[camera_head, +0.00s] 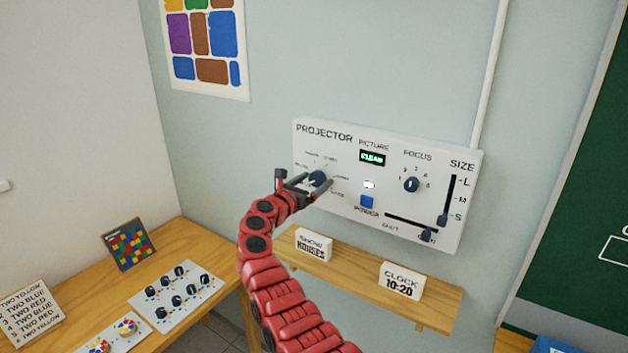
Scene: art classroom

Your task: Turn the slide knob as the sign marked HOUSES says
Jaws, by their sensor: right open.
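The slide knob (318,179) is a dark round knob at the left of the white projector panel (334,134) on the wall. Small labels ring it, too small or covered to read. My right gripper (308,187) is open at this knob, its fingers to either side of it; I cannot tell whether they touch it. The sign marked HOUSES (313,245) stands on the wooden shelf below and reads "SHOW HOUSES". My left gripper is out of view.
The panel also has a focus knob (412,185), a size slider (443,217), a lower slider (427,234), a blue power button (366,201) and a screen reading "CLEAR" (372,158). A clock sign (401,281) shares the shelf (440,309). A table (182,247) with a knob board (177,296) stands left.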

